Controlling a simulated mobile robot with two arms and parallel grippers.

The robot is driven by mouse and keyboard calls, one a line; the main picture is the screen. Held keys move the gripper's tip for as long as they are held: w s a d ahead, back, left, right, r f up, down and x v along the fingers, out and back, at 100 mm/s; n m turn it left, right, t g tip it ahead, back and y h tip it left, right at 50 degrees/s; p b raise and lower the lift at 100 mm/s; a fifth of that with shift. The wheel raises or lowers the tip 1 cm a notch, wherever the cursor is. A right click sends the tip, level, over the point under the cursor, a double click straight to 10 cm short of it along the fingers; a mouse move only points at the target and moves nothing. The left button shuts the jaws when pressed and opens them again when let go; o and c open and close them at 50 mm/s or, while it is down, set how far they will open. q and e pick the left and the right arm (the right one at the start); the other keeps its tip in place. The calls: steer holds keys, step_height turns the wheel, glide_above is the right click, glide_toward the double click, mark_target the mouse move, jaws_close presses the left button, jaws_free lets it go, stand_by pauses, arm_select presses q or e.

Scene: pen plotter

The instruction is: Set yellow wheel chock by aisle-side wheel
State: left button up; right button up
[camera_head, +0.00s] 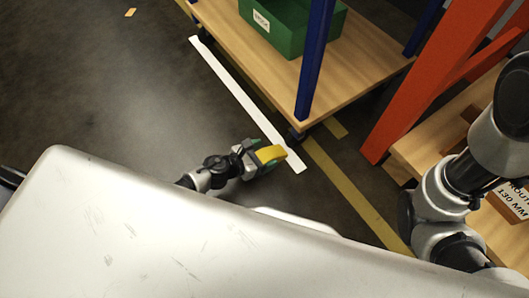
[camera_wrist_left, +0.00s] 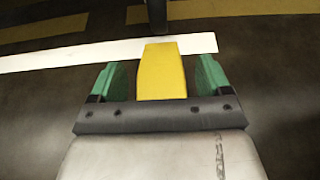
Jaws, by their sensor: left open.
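The yellow wheel chock (camera_head: 271,153) shows at the fingers of my left gripper (camera_head: 264,158), close to the white floor line. In the left wrist view the chock (camera_wrist_left: 162,72) lies between the green fingertips of the left gripper (camera_wrist_left: 155,80), with a gap on each side; the gripper is open around it. A dark caster wheel (camera_head: 297,132) is under the near corner of the wooden cart (camera_head: 335,90). It seems to show as a dark upright shape (camera_wrist_left: 157,15) just beyond the chock. I cannot tell whether chock and wheel touch. My right gripper is out of view.
A white line (camera_head: 240,95) and a yellow line (camera_head: 350,190) mark the dark floor. The cart has blue posts (camera_head: 315,60) and carries a green bin (camera_head: 285,30). An orange rack post (camera_head: 420,85) stands at right. Open floor (camera_head: 110,90) lies at left.

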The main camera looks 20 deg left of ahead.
arm_select(q)
steer(key=p+v, duration=0.3)
steer(key=v, duration=0.8)
steer(key=shift+a+r, duration=0.1)
steer(key=shift+r, duration=0.05)
stand_by(0.9)
